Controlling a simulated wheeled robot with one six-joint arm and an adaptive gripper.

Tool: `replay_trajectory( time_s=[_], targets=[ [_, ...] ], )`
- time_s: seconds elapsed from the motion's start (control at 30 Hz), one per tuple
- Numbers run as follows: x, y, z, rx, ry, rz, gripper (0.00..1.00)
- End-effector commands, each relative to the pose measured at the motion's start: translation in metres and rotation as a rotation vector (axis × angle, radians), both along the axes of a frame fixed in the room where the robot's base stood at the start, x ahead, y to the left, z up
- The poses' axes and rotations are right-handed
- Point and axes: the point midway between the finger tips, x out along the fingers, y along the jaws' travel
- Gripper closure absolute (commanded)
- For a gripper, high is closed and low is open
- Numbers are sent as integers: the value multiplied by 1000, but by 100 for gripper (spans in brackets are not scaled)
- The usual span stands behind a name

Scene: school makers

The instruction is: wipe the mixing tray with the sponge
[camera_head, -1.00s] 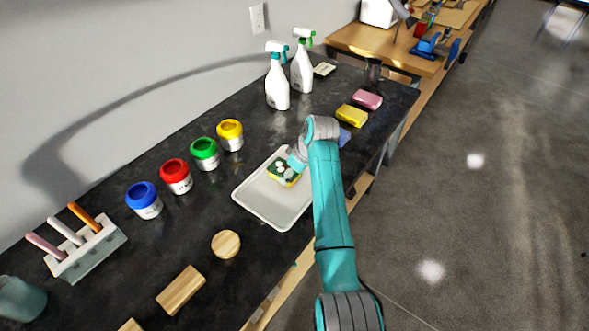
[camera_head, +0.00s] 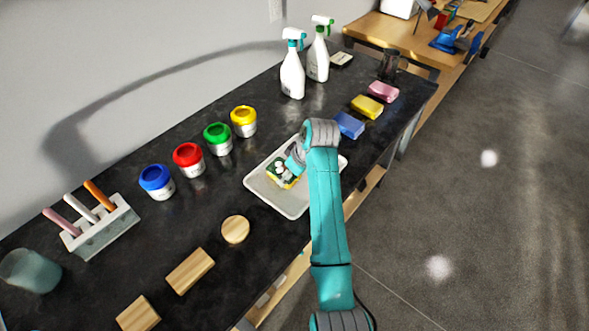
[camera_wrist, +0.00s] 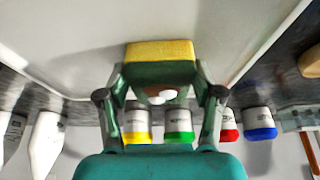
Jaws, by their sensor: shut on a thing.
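The white mixing tray (camera_head: 290,207) lies on the dark bench top, partly hidden by my arm. It fills much of the wrist view (camera_wrist: 60,40). My gripper (camera_head: 290,167) is over the tray's inside, in its upper left part. It is shut on the sponge (camera_head: 283,178), which has a yellow layer and a dark green layer. In the wrist view the sponge (camera_wrist: 160,52) sits between the two fingers of my gripper (camera_wrist: 160,85), yellow side toward the tray. I cannot tell whether the sponge touches the tray floor.
Blue, red, green and yellow paint pots (camera_head: 188,160) stand left of the tray. Blue, yellow and pink blocks (camera_head: 367,107) lie beyond it, near two spray bottles (camera_head: 292,75). Wooden pieces (camera_head: 190,270) and a brush holder (camera_head: 105,228) are at the lower left.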

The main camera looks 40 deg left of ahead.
Motion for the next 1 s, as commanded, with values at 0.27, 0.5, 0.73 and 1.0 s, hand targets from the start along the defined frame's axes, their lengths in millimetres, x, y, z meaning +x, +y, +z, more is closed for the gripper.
replay_trajectory(
  time_s=[0.27, 0.5, 0.73, 1.0],
  targets=[
    [-12, 1, -2, -3, 3, 2, 56],
    [-12, 0, -2, -2, 3, 2, 56],
    [-2, -1, -2, -3, 4, -1, 56],
    [14, -2, -2, -2, 1, -1, 56]
  ],
)
